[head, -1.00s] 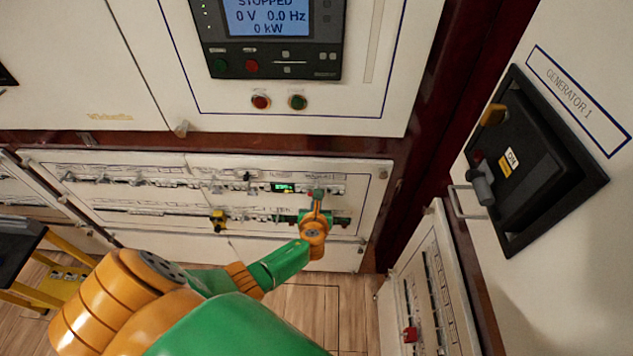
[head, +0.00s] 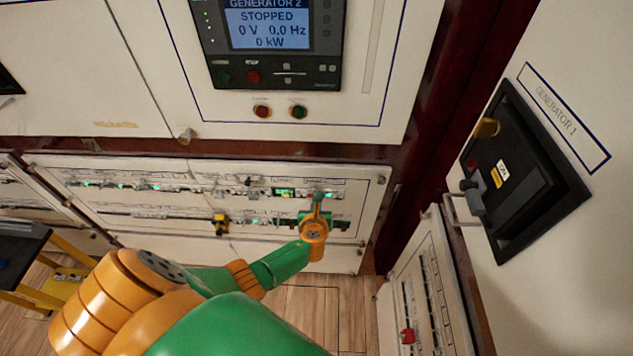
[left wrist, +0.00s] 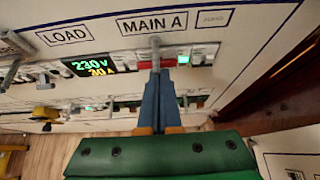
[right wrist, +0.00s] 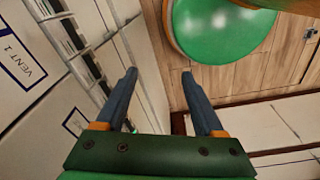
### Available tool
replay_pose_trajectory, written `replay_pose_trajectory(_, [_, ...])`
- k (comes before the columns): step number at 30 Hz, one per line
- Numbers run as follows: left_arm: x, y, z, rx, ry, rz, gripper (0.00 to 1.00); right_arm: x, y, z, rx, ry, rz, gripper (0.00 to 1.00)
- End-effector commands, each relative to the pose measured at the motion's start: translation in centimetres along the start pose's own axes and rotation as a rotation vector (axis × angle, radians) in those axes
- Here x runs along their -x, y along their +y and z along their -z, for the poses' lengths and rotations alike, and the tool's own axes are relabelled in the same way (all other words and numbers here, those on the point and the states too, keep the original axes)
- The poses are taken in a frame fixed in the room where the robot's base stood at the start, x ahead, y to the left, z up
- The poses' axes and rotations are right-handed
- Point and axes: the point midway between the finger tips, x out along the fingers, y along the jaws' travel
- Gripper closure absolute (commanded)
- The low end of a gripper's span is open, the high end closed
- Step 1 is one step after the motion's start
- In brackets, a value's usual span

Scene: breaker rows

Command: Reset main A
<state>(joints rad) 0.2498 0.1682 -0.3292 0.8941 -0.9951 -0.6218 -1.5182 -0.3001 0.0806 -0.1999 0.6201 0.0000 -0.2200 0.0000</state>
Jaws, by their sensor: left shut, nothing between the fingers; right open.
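The MAIN A label (left wrist: 152,23) is on the breaker panel in the left wrist view. Under it a grey breaker lever (left wrist: 155,46) points up, with red parts and a lit green lamp (left wrist: 183,59) beside it. My left gripper (left wrist: 155,72) is shut and empty, its tips right below or against the lever; contact is unclear. The fingers hide part of the breaker. In the head view my left gripper (head: 317,212) is at the panel's right end. My right gripper (right wrist: 158,80) is open and empty, pointing down beside a panel.
A meter (left wrist: 91,66) left of MAIN A reads 230 V, 30 A. Several lamps along the upper breaker row (head: 145,186) glow green. A yellow lock-like piece (head: 220,224) is on the lower row. A GENERATOR 1 breaker (head: 510,175) is on the right wall.

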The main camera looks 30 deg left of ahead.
Motion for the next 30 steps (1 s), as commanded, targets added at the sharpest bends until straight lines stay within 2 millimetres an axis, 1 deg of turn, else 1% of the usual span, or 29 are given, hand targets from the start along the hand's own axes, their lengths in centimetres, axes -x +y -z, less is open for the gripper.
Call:
replay_pose_trajectory(2, [0.1, 0.0, -0.2, 0.0, -0.003, 0.0, 1.0, 0.1, 0.0, 0.0, 0.0, 0.0, 0.0, 0.3])
replay_pose_trajectory(4, [0.8, 0.0, -0.4, 0.0, -0.003, 0.001, 1.0, 0.8, 0.0, 0.1, 0.0, 0.0, 0.0, 0.3])
replay_pose_trajectory(9, [4.1, 0.0, -0.6, 0.0, -0.001, 0.001, 1.0, 2.9, 0.1, 0.3, 0.0, 0.0, 0.0, 0.3])
replay_pose_trajectory(12, [5.7, 0.0, -0.4, 0.0, 0.0, 0.002, 1.0, 3.6, 0.1, 0.3, 0.0, 0.0, 0.0, 0.3])
replay_pose_trajectory(15, [6.7, 0.0, -0.2, 0.0, 0.0, 0.0, 1.0, 3.9, 0.1, 0.4, 0.0, 0.0, 0.0, 0.3])
replay_pose_trajectory(19, [7.1, 0.0, -0.1, 0.0, 0.0, 0.0, 1.0, 4.0, 0.1, 0.4, 0.0, 0.0, 0.0, 0.3])
replay_pose_trajectory(30, [7.1, 0.0, 0.0, 0.0, 0.0, 0.0, 1.0, 3.9, 0.0, 0.4, 0.0, 0.0, 0.001, 0.3])
